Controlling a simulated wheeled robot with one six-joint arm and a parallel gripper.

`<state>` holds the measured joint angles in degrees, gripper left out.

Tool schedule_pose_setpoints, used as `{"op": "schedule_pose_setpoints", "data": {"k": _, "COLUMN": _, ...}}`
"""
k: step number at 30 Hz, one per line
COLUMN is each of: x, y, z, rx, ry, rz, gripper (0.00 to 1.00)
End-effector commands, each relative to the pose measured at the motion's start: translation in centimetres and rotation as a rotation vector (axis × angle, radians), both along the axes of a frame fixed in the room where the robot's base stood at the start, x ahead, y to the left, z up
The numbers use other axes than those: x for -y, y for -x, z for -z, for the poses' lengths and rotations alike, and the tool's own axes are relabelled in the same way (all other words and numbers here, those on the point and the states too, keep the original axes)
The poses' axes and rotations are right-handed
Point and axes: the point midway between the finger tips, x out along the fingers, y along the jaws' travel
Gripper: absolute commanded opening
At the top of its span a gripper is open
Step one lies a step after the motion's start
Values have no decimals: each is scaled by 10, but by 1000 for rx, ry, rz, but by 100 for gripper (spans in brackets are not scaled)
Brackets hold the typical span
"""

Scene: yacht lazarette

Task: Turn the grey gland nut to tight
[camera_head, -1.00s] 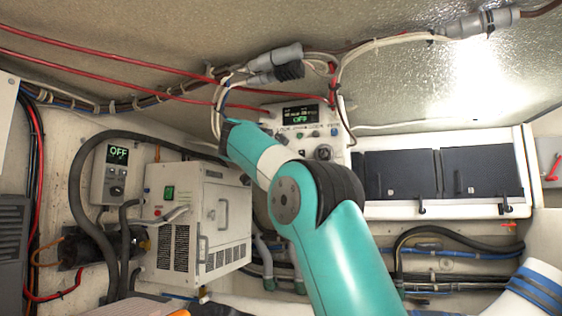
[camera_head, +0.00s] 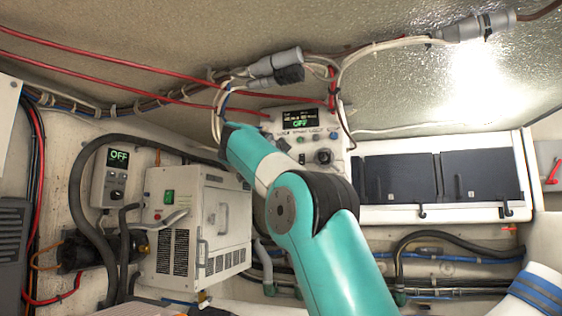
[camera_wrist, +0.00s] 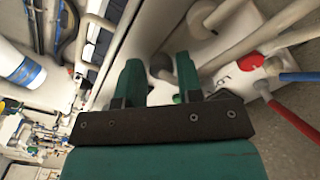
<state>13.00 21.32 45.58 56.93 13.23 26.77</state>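In the wrist view my gripper (camera_wrist: 159,72) shows two green fingers standing apart. A dark grey rounded piece (camera_wrist: 161,66), which looks like the grey gland nut, shows in the gap between them, closer to the right finger. I cannot tell whether either finger touches it. In the head view my teal arm reaches up toward the back wall, and the gripper and the nut cannot be made out there.
White round fitting (camera_wrist: 205,14), red fitting (camera_wrist: 243,63) and several cables lie close right of the fingers in the wrist view. A control panel (camera_head: 335,142) reading OFF, a white box unit (camera_head: 222,225) and dark lockers (camera_head: 400,178) line the wall. Cables (camera_head: 130,104) run overhead.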

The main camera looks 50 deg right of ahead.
Motion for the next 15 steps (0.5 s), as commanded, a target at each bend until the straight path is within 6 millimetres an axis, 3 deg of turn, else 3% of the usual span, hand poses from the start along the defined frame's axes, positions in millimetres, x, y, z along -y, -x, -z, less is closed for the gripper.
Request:
{"op": "schedule_pose_setpoints", "data": {"k": 2, "x": 0, "y": 0, "z": 0, "rx": 0, "ry": 1, "rz": -1, "gripper": 50}}
{"op": "schedule_pose_setpoints", "data": {"k": 11, "x": -2, "y": 0, "z": 0, "rx": 0, "ry": 2, "rz": -3, "gripper": 50}}
{"op": "schedule_pose_setpoints", "data": {"k": 15, "x": -15, "y": 4, "z": 1, "rx": 2, "ry": 3, "rz": -6, "gripper": 50}}
